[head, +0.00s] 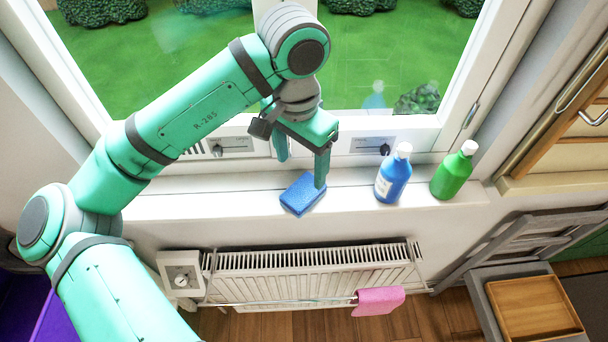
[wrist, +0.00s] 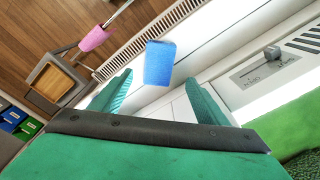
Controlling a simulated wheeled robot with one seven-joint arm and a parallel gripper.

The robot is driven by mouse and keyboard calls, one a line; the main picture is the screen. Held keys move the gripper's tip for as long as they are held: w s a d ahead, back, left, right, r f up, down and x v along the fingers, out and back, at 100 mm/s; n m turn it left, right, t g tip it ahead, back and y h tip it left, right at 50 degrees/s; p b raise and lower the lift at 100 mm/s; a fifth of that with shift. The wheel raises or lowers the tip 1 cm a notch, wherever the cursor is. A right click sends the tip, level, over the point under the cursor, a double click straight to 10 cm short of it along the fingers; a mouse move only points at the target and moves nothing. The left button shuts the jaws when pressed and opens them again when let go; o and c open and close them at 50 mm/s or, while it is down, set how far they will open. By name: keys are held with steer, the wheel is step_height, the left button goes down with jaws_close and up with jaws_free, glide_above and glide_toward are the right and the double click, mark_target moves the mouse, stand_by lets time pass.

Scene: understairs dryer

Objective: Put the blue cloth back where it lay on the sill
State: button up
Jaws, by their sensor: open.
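The blue cloth (head: 301,195) looks like a thick folded block, much like a sponge. It lies flat on the white window sill (head: 240,194), at the sill's front edge, left of two bottles. It also shows in the wrist view (wrist: 160,62), just beyond the fingertips and between their lines. My gripper (head: 302,170) is open, pointing down above the sill, with nothing between its fingers (wrist: 158,86). In the head view the right finger overlaps the cloth's upper right edge; I cannot tell whether it touches.
A blue bottle (head: 392,178) and a green bottle (head: 453,174), both white-capped, stand on the sill to the right. The window frame (head: 400,126) rises close behind. Below are a radiator (head: 310,272), a pink cloth (head: 379,301) on its rail and a wooden tray (head: 535,307). The sill's left part is clear.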

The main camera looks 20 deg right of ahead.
step_height(320, 180, up, 4)
steer(key=shift+d+f, duration=0.15)
steer(key=shift+f, duration=0.1)
steer(key=shift+w, duration=0.1)
steer(key=shift+s, duration=0.2)
